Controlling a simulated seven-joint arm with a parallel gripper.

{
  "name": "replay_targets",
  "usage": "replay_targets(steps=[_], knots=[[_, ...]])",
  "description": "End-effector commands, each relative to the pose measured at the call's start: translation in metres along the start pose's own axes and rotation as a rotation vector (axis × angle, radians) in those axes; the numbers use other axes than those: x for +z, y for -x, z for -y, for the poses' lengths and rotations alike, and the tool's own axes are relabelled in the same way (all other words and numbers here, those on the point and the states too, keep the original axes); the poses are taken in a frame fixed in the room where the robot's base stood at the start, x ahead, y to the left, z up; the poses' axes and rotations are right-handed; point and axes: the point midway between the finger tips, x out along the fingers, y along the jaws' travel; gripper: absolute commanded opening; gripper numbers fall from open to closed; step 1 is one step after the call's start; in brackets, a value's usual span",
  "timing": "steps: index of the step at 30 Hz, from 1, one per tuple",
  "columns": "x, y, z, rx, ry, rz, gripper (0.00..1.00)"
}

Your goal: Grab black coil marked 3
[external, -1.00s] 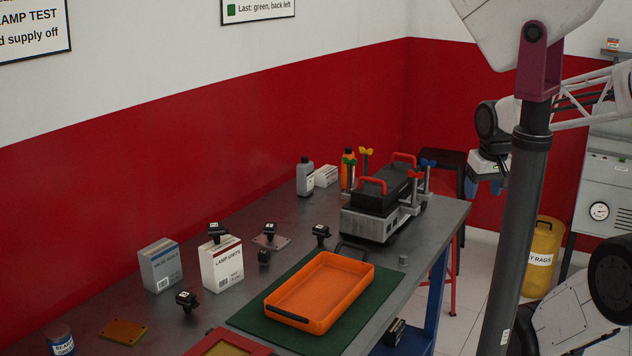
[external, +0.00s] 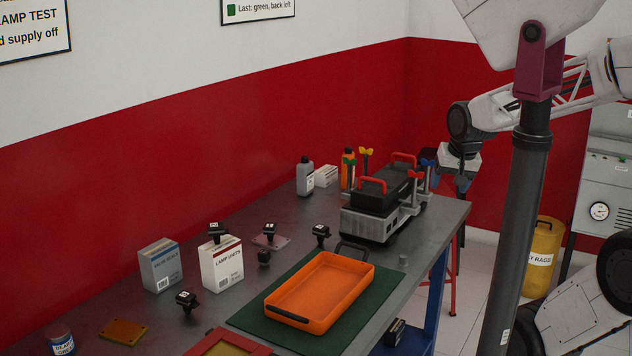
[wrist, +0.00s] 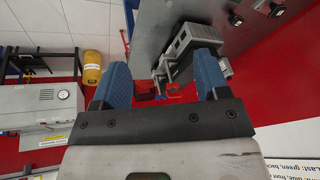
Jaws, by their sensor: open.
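Several small black coils stand on the bench in the external view. My gripper (external: 462,182) is in the air beyond the bench's right end, far from the coils. In the wrist view my gripper (wrist: 160,76) has its blue fingers apart with nothing between them.
An orange tray (external: 320,322) lies on a green mat (external: 386,302). The engine trainer (external: 370,223), with red handles and coloured wing knobs, stands between my gripper and the coils. A grey bottle (external: 305,177) and white box (external: 326,176) are behind it. A yellow bin (external: 542,274) stands on the floor.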

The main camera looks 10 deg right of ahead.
Motion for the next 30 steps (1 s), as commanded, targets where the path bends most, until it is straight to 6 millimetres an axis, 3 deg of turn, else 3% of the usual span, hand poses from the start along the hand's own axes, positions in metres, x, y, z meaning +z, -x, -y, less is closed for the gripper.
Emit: replay_targets(steps=[6, 15, 23, 30], knots=[[-0.023, -0.029, 0.059, -0.091, -0.195, -0.043, 0.68], [-0.038, -0.071, 0.145, -0.233, -0.481, -0.06, 0.68], [-0.034, -0.109, 0.223, -0.363, -0.733, -0.028, 0.68], [-0.015, -0.144, 0.293, -0.479, -0.968, 0.041, 0.68]])
